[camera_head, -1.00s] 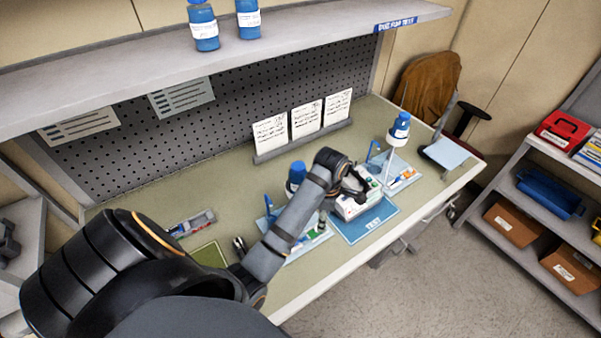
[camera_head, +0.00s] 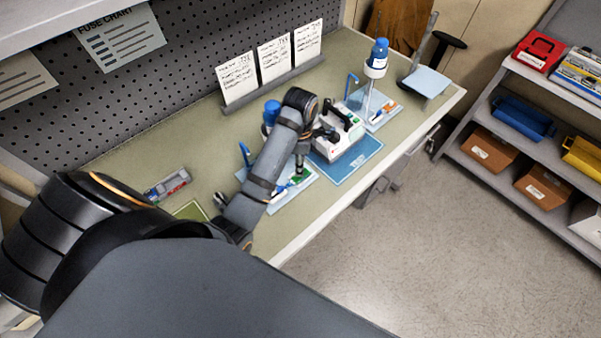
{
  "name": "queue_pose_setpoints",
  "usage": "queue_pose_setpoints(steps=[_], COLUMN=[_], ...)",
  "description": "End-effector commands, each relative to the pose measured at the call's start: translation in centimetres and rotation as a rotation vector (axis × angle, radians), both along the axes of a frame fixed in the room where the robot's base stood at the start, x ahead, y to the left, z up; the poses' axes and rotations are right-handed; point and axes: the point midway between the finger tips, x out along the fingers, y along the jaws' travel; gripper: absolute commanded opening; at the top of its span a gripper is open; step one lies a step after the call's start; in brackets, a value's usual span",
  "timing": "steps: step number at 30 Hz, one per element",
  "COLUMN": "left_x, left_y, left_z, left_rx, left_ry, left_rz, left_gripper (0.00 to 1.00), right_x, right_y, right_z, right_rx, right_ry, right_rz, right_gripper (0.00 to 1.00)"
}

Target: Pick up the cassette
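My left arm reaches over the bench from the left. Its gripper (camera_head: 301,163) points down over a light blue tray (camera_head: 277,204) with small white, green and orange parts (camera_head: 295,187). Which of these small parts is the cassette I cannot tell. The fingertips are small and dark, so their opening is unclear. A white pump with a black handle (camera_head: 338,139) stands on a blue TEST mat (camera_head: 352,165), just right of the gripper. My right gripper cannot be made out.
A second tray (camera_head: 384,117) with a blue-capped bottle (camera_head: 377,58) on a stand is farther right. Another blue bottle (camera_head: 271,113) is behind my arm. A grey-red device (camera_head: 167,185) lies left. Cards (camera_head: 273,61) stand behind. A shelf unit (camera_head: 478,152) stands right.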

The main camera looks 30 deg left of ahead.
Motion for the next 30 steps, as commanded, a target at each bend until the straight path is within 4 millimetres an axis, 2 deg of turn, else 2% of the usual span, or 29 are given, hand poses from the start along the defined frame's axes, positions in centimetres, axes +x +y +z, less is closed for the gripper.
queue_pose_setpoints(steps=[1,6,14,24,30], left_x=[0.0,0.1,0.1,0.1,0.1], left_y=[0.0,0.0,0.0,0.0,0.0], left_z=[-1.4,-4.3,-4.5,-4.5,-4.5], left_rx=[0.0,0.0,0.0,0.0,0.0], left_ry=[0.001,0.001,0.001,0.001,0.001], left_rz=[0.0,0.0,0.0,0.0,0.0], left_gripper=[0.44,0.44,0.44,0.0,0.0], right_x=[0.0,0.0,0.1,0.1,0.0], right_y=[0.0,-0.3,-0.7,-1.1,-1.1], right_z=[-1.4,-4.0,-3.9,-3.8,-3.8], right_rx=[0.0,-0.004,-0.008,-0.014,-0.013], right_ry=[0.0,0.0,-0.001,-0.001,0.0], right_rz=[0.0,0.002,0.002,0.005,0.004], right_gripper=[0.0,0.0,0.0,0.0,0.0])
